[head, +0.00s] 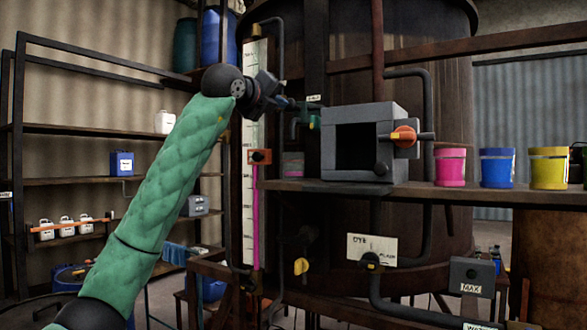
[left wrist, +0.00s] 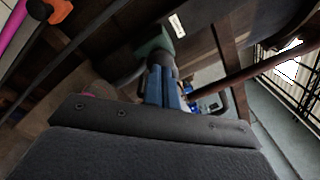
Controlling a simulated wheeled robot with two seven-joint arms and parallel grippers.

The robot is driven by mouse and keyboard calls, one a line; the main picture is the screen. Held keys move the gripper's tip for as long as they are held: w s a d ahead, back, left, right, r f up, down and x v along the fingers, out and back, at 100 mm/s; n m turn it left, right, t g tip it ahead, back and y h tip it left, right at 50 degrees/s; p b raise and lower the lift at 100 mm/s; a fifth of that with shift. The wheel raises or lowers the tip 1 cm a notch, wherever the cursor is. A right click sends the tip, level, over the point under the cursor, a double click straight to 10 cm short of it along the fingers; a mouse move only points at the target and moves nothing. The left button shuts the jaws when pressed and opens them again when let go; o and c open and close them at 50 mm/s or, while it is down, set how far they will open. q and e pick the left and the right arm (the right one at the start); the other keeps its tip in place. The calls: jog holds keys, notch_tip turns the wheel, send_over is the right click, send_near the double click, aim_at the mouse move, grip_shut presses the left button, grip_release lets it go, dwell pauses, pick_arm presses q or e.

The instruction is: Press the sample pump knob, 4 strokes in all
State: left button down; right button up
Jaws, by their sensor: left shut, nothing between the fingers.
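The sample pump is a small green fitting (head: 303,116) on the vat's front, under a small white label (head: 314,98). In the left wrist view its green body (left wrist: 153,42) lies just beyond my fingertips, with a dark round part at its near end that looks like the knob (left wrist: 160,58). My left gripper (head: 284,103) is shut and empty, its blue fingers together, pointing at the pump. In the left wrist view the fingertips (left wrist: 163,72) overlap the dark part; I cannot tell whether they touch it. My right gripper is not in view.
A grey open-fronted box (head: 363,178) with an orange-handled valve (head: 403,136) stands right of the pump. A jar with a pink band (head: 292,165) stands below the pump. A gauge tube with pink liquid (head: 255,215) is at left. Pink, blue and yellow tubs (head: 497,168) line the shelf.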

pick_arm(q)
jog(key=shift+w+d, duration=0.1)
jog(key=shift+w, duration=0.05)
jog(key=shift+p+x, duration=0.3)
jog(key=shift+x, duration=1.3)
jog(key=b+v, duration=0.2)
jog(key=v, duration=0.1)
jog(key=shift+s+b, duration=0.25)
jog(key=shift+b, duration=0.15)
jog(key=shift+w, duration=0.1)
dwell(0.7)
